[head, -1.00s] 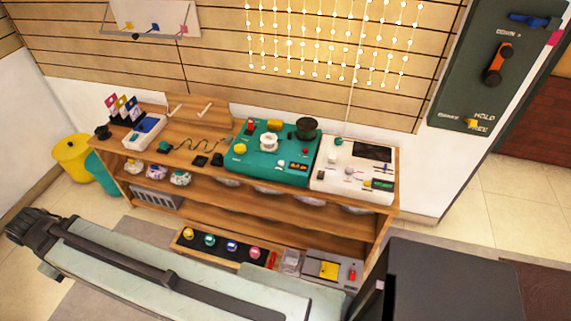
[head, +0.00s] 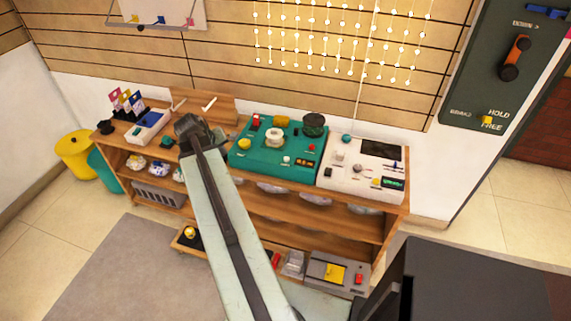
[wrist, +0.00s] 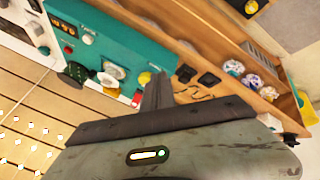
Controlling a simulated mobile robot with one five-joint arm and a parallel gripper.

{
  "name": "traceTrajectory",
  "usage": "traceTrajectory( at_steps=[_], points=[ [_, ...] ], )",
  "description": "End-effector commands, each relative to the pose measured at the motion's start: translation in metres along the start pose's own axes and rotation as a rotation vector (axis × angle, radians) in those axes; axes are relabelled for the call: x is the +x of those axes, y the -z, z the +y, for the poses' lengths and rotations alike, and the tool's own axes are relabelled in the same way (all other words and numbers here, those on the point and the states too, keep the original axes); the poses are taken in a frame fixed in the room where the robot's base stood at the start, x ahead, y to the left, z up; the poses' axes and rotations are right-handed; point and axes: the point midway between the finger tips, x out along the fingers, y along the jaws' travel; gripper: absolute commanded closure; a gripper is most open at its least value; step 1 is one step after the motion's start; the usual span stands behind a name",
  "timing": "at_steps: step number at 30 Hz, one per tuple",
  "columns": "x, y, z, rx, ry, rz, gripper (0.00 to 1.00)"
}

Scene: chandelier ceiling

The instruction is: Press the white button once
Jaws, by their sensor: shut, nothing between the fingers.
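A small round white button (head: 286,160) sits near the front of the teal panel (head: 262,168) on the wooden bench. In the wrist view the white button (wrist: 87,39) shows at the upper left of the teal panel (wrist: 125,45). My gripper (head: 190,127) reaches over the bench top, left of the teal panel and apart from the button. In the wrist view my gripper (wrist: 158,78) has its dark fingers together and empty, overlapping the panel's edge in the picture.
The teal panel also carries a white dial (head: 275,137), a red button (head: 312,147), a yellow knob (head: 243,143) and a tall dark spool (head: 314,125). A white panel (head: 338,180) stands to its right. Black pads (wrist: 209,80) lie beside the teal panel in the wrist view.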

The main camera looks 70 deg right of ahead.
Motion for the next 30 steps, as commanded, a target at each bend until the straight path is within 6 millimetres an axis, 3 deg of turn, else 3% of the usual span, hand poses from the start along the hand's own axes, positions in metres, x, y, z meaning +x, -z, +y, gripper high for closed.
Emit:
traceTrajectory(
  at_steps=[1, 6, 9, 12, 17, 30],
  points=[
    [0.018, -0.003, 0.033, 0.039, -0.04, 0.003, 1.0],
    [0.054, -0.016, 0.136, 0.141, -0.172, 0.025, 1.0],
    [0.066, -0.026, 0.181, 0.179, -0.231, 0.031, 1.0],
    [0.072, -0.035, 0.21, 0.203, -0.269, 0.035, 1.0],
    [0.074, -0.039, 0.227, 0.214, -0.29, 0.037, 1.0],
    [0.08, -0.041, 0.222, 0.212, -0.288, 0.038, 1.0]
  ],
)
